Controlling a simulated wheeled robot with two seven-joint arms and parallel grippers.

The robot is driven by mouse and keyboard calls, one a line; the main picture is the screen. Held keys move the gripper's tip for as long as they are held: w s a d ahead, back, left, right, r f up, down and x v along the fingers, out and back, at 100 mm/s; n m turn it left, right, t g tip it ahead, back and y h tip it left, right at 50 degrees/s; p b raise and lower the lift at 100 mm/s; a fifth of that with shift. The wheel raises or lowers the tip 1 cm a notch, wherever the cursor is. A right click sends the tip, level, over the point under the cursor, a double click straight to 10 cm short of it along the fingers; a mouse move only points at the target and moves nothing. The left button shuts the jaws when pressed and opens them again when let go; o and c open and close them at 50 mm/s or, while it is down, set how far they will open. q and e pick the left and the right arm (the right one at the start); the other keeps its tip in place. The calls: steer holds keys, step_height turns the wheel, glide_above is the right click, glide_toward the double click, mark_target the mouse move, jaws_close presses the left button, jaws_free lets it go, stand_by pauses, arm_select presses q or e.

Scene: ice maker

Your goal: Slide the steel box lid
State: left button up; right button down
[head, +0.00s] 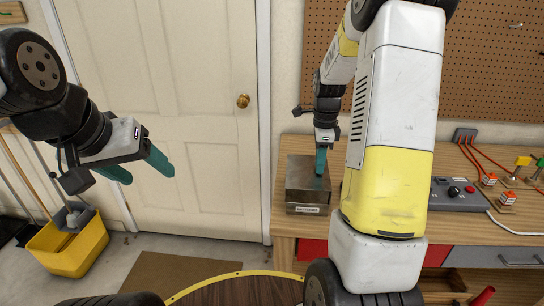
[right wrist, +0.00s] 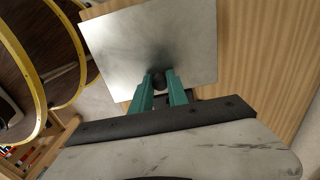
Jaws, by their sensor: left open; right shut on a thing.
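The steel box (head: 306,190) stands on the left end of the wooden workbench, with a small label on its front. Its flat steel lid (right wrist: 155,45) fills the upper middle of the right wrist view. My right gripper (head: 321,162) points down at the lid. In the right wrist view its teal fingers (right wrist: 160,82) are shut on a small dark knob (right wrist: 157,77) on the lid. In the head view the fingers hide the knob. My left gripper (head: 142,168) is open and empty at the left, in front of the door, far from the box.
A grey control box (head: 458,193) with knobs and several orange-and-white pieces with red cables lie on the bench to the right. A yellow mop bucket (head: 70,243) stands on the floor at left. A round yellow-rimmed wooden surface (head: 235,290) is at the bottom.

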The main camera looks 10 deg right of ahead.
steer(key=c, duration=1.3)
jaws_free()
steer(key=shift+r, duration=0.15)
steer(key=shift+r, duration=3.35)
steer(key=s+a+r+n+t, duration=0.2)
steer(key=s+a+r+n, duration=0.1)
steer(key=s+n, duration=0.4)
steer(key=s+a+r+n+t+y, duration=0.1)
steer(key=s+a+r+n+t, duration=0.1)
steer(key=s+a+n, duration=0.4)
steer(key=s+a+r+n+t+y, duration=0.1)
steer(key=s+a+r+n, duration=0.3)
steer(key=s+n, duration=0.4)
steer(key=shift+a+r+n+t, duration=0.3)
steer(key=shift+r+n+t, duration=0.1)
steer(key=shift+r+t, duration=0.2)
